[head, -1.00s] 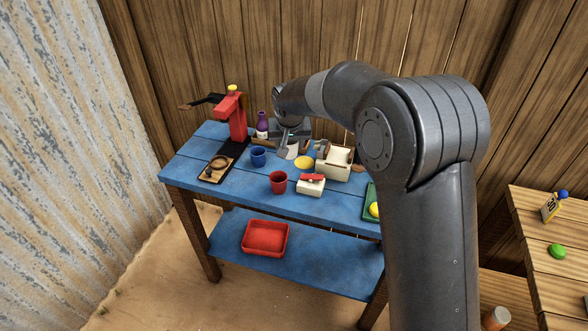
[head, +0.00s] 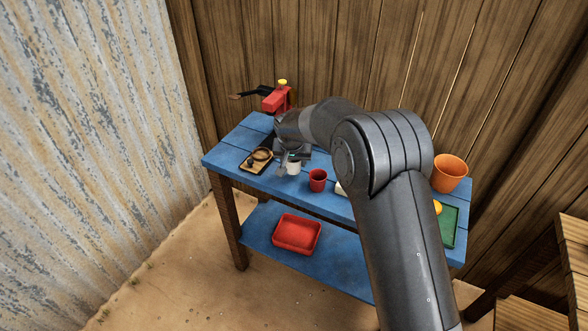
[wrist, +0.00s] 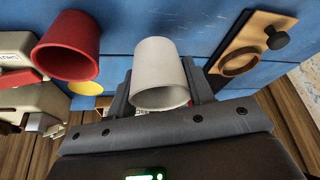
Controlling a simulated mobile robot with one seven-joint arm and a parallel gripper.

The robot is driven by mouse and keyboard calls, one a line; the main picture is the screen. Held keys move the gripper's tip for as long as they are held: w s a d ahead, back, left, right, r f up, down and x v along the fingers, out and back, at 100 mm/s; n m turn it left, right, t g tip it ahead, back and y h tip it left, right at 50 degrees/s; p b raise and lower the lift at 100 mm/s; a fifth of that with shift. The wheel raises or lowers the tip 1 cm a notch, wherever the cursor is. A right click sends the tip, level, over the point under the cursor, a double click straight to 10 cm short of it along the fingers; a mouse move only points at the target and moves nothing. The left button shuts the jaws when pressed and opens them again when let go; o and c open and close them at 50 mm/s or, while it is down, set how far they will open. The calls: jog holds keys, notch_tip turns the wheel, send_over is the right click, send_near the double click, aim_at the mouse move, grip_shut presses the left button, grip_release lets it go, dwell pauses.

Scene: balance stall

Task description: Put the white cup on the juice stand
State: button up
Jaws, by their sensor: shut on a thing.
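My gripper (head: 292,158) is shut on the white cup (head: 293,169), between the red cup and a wooden board. The wrist view shows the white cup (wrist: 162,72) between the two fingers, its open rim towards the camera. The red juice press (head: 274,101), with a black lever and yellow top, stands at the back left of the blue table; my arm partly covers it. The wooden board (head: 247,167), with a ring and a dark knob, lies at the table's left end; it also shows in the wrist view (wrist: 238,36). I cannot tell which is named the juice stand.
The red cup (head: 318,180) stands close to the right of the white cup. A red tray (head: 297,233) is on the lower shelf. An orange pot (head: 449,173) and a green tray (head: 450,225) are at the right. My arm hides the table's middle and back.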

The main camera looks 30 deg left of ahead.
aim_at(294, 169)
jog(key=shift+f, duration=1.7)
jog(key=shift+f, duration=0.15)
jog(key=o, duration=1)
jog(key=shift+c, duration=0.2)
jog(key=v, duration=1.2)
jog(key=shift+d+r, duration=0.15)
jog(key=shift+r, duration=0.05)
